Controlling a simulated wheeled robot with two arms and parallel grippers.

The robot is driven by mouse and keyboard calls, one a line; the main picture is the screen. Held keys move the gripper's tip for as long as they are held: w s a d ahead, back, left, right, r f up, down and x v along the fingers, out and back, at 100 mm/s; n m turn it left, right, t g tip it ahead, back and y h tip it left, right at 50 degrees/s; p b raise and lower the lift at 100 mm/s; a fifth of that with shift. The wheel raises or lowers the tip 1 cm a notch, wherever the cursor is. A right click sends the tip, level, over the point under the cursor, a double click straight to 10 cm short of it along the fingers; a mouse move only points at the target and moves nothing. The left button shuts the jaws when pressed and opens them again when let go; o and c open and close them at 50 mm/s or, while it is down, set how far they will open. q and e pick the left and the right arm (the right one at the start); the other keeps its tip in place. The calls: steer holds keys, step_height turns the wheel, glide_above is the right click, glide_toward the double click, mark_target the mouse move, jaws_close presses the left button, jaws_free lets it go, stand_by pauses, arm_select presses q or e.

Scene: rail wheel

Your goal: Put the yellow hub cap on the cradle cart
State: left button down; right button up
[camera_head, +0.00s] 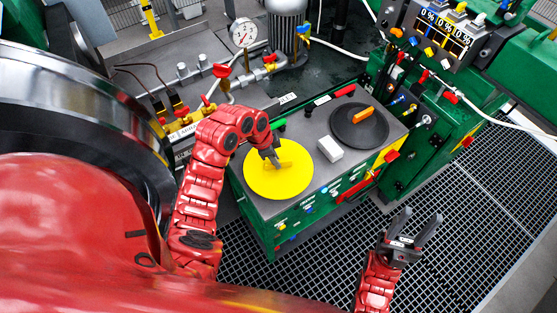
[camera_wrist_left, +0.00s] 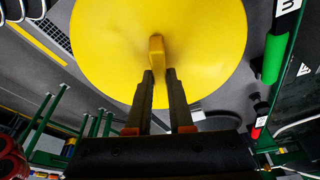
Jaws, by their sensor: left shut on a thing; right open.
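The yellow hub cap (camera_head: 279,182) is a round disc over the left part of the grey top of a green cabinet (camera_head: 312,127). In the left wrist view the hub cap (camera_wrist_left: 205,35) fills the upper middle, with its yellow grip tab (camera_wrist_left: 156,55) between the fingertips. My left gripper (camera_head: 272,158) is shut on this tab; it also shows in the left wrist view (camera_wrist_left: 160,78). I cannot tell whether the cap touches the top. My right gripper (camera_head: 416,226) is open and empty above the floor grating, right of the cabinet. I cannot pick out the cradle cart for certain.
On the cabinet top are a black disc (camera_head: 359,127) with an orange handle (camera_head: 363,114) and a white block (camera_head: 330,149). A pressure gauge (camera_head: 244,32) and piping stand behind. A large metal wheel (camera_head: 85,105) is at left. Floor grating (camera_head: 475,215) is open at right.

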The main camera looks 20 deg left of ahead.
arm_select(q)
steer(key=shift+w+d+r, duration=0.1)
steer(key=shift+w+d, duration=0.1)
steer(key=shift+w, duration=0.65)
step_height(320, 180, down, 3)
steer(key=shift+s+f+p, duration=0.1)
steer(key=shift+p, duration=1.1)
steer(key=shift+f, duration=0.3)
steer(key=c, duration=0.8)
jaws_free()
